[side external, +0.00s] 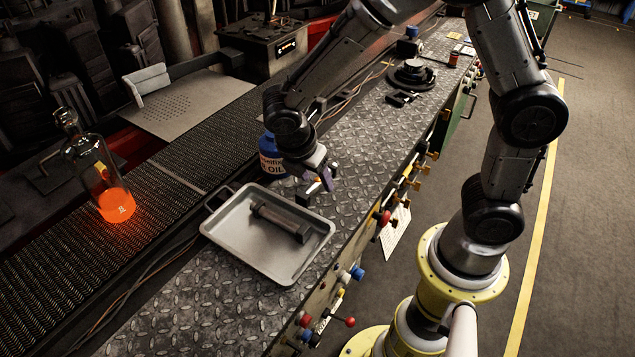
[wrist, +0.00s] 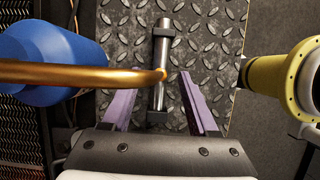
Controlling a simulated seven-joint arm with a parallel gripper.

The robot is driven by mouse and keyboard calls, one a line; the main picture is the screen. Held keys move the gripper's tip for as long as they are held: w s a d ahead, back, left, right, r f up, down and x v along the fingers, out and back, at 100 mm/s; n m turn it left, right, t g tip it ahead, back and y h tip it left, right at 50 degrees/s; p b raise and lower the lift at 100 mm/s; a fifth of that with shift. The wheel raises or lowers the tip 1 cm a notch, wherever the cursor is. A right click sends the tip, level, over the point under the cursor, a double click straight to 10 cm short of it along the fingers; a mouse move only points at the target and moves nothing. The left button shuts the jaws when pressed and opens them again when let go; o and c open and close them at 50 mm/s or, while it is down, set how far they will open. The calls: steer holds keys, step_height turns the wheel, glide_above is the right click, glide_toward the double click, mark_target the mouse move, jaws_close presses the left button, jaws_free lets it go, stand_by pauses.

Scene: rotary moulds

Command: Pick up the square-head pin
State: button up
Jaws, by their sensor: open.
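A dark pin with a blocky, square-looking head (side external: 285,221) lies in the shallow grey metal tray (side external: 222,238), its head toward the right. My gripper (side external: 326,181) is above the bench just beyond the tray's far right corner, apart from that pin. In the wrist view, my gripper's two purple fingers (wrist: 158,105) are spread open with nothing clamped. A silver round bar (wrist: 159,62) lies below and between them, resting in dark supports on the diamond plate. I cannot tell its head shape. The tray pin is not visible in the wrist view.
A blue oil can (side external: 269,158) stands close left of my gripper; its copper spout (wrist: 85,74) crosses the wrist view over the bar. A glass bottle with glowing orange contents (side external: 117,205) stands on the dark mesh belt. Bare diamond plate (side external: 372,127) extends toward the back.

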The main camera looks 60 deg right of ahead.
steer(key=shift+d+f, duration=0.15)
steer(key=shift+f, duration=0.1)
jaws_close()
stand_by(1.3)
